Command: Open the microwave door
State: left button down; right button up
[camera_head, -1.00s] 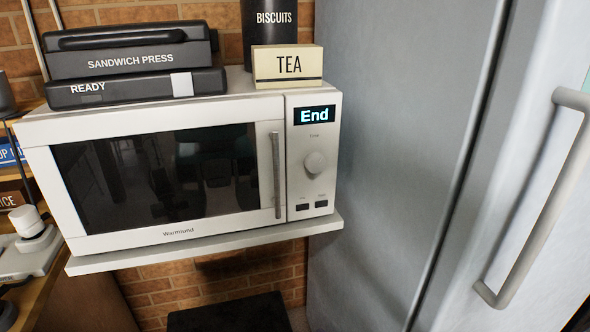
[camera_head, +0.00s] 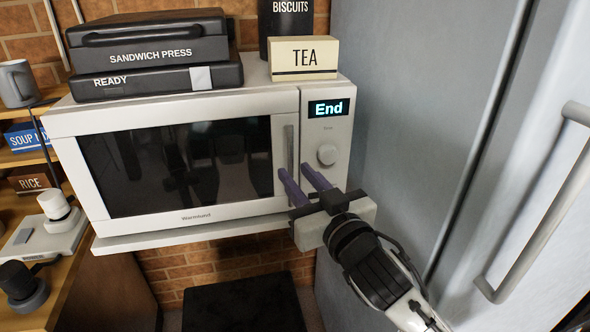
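The white microwave (camera_head: 255,103) stands on a white wall shelf with its door (camera_head: 180,165) shut. Its display reads "End". The vertical grey door handle (camera_head: 289,150) is at the door's right edge, beside the control panel with a round knob (camera_head: 327,154). My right gripper (camera_head: 298,178) comes in from the lower right. Its two purple-grey fingers are apart, one to each side of the handle's lower part in the picture. The fingers partly cover that lower end, and I cannot tell whether they touch it. My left gripper is not in view.
A black sandwich press (camera_head: 150,50) and a tea box (camera_head: 303,58) stand on top of the microwave, with a biscuits tin (camera_head: 287,20) behind. A grey fridge (camera_head: 410,110) with a long handle (camera_head: 535,215) stands close on the right. Wooden shelves (camera_head: 62,290) are at left.

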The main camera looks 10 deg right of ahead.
jog(key=shift+w+a, duration=0.2)
jog(key=shift+w, duration=0.65)
grip_shut()
jog(key=shift+f, duration=0.1)
